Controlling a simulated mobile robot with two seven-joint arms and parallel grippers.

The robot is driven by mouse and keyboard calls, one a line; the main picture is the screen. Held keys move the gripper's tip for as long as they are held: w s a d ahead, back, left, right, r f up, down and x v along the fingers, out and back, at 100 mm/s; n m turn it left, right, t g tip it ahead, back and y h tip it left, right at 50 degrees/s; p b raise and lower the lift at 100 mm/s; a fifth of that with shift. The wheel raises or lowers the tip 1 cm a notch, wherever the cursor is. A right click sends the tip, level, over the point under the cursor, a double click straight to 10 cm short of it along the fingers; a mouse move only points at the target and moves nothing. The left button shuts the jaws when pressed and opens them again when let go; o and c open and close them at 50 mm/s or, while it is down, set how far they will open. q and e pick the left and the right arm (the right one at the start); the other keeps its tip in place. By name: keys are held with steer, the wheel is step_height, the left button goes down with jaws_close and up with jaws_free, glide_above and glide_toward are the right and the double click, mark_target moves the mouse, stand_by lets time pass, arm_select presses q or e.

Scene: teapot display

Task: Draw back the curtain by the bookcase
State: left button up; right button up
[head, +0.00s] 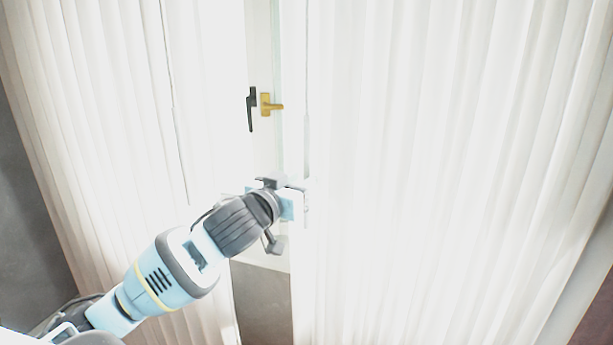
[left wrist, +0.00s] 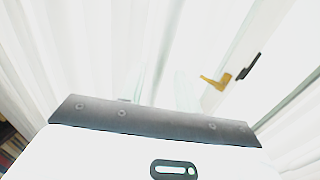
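Two white pleated curtains hang over a window. The right-hand curtain (head: 440,170) is wide and spread; the left-hand curtain (head: 90,130) hangs on the other side of a narrow gap. My left gripper (head: 301,193) is at the gap, by the inner edge of the right-hand curtain. In the left wrist view, pale, washed-out finger shapes (left wrist: 160,92) stand against white cloth. I cannot tell whether cloth lies between them. My right gripper is out of view.
In the gap are a brass window handle (head: 268,105) and a dark handle (head: 251,108). Several books (left wrist: 10,146) show at the lower left of the left wrist view, beside white cloth. A grey wall (head: 25,210) is at the far left.

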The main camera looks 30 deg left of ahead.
mark_target(305, 177)
arm_select(q)
steer(key=shift+w, duration=1.7)
jaws_close()
